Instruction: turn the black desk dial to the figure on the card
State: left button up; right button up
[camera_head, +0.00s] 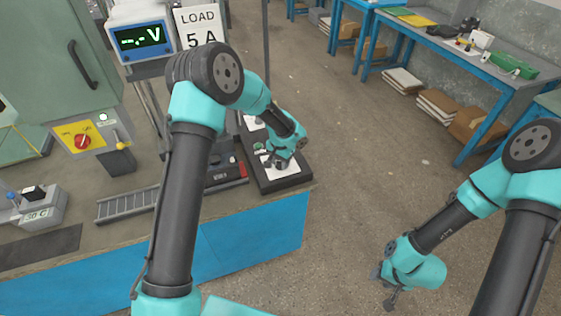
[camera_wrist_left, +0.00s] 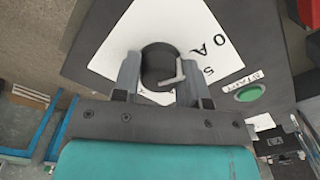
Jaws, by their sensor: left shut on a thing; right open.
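The card (camera_head: 200,28) stands at the top of the head view and reads "LOAD 5 A". The black desk dial (camera_wrist_left: 157,62) is a round knob on a white scale plate (camera_wrist_left: 205,28) in the left wrist view; the figures 0 and 5 and a letter A show. A light grey angled piece shows at the dial; I cannot tell which figure it marks. My left gripper (camera_wrist_left: 158,80) is shut on the dial, one finger on each side. In the head view my left gripper (camera_head: 276,162) hides the dial. My right gripper (camera_head: 388,286) is open and empty above the floor.
A green button (camera_wrist_left: 250,93) labelled START sits beside the scale plate. A meter display (camera_head: 140,38) shows dashes and V. A yellow panel with a red knob (camera_head: 82,141) and a metal rack (camera_head: 127,205) are further left. Blue benches (camera_head: 450,60) stand behind.

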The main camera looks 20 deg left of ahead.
pick_arm(q)
jog(key=shift+m, duration=0.3)
jog(key=m, duration=0.8)
jog(key=shift+a, duration=0.1)
dwell(0.5)
jog(key=o, duration=0.9)
jog(key=shift+r, duration=0.15)
notch_tip(320, 180, up, 17)
dwell(0.4)
